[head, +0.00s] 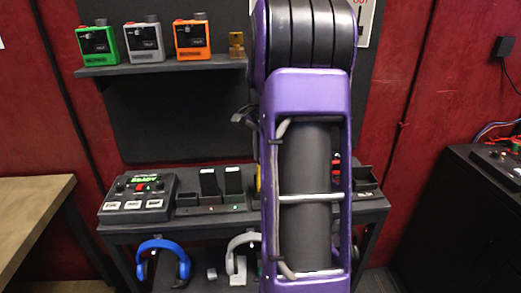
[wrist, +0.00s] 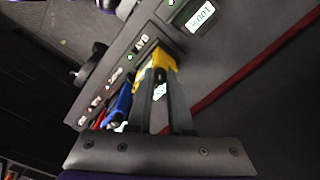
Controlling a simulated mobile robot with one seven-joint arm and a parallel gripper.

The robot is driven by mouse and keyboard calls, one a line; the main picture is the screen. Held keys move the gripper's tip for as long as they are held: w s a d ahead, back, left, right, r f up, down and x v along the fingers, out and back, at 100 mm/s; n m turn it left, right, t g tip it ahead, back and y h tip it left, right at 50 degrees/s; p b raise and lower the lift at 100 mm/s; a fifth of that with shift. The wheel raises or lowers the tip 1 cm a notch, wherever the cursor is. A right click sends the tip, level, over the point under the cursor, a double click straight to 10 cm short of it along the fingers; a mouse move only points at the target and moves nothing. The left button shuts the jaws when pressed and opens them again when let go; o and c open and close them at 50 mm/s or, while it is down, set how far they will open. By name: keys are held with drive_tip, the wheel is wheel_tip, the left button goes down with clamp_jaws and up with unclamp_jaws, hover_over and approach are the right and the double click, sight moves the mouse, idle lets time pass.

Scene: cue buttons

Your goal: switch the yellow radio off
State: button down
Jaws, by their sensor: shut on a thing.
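The yellow radio (wrist: 162,62) sits at a labelled dock (wrist: 130,55) in the wrist view, between my two fingers. My gripper (wrist: 160,84) is shut on it. A sliver of yellow (head: 258,178) shows at the left edge of my purple arm in the head view; the arm hides the rest and the gripper there. The radio's knob or switch cannot be made out. A blue item (wrist: 122,103) and a red item (wrist: 101,118) stand in the same row, beside the yellow one.
A console (head: 138,198) reading READY and black handsets (head: 233,180) stand on the table left of my arm. Blue headphones (head: 163,248) and grey headphones (head: 240,243) hang below. Green (head: 97,43), grey (head: 145,42) and orange (head: 193,40) boxes stand on the upper shelf.

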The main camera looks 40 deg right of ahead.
drive_tip(key=shift+n+p, duration=0.4)
drive_tip(key=shift+n, duration=0.7)
drive_tip(key=c, duration=0.8)
unclamp_jaws()
wheel_tip(320, 180, up, 17)
drive_tip(key=p, duration=0.1)
drive_tip(key=shift+s+r, duration=0.2)
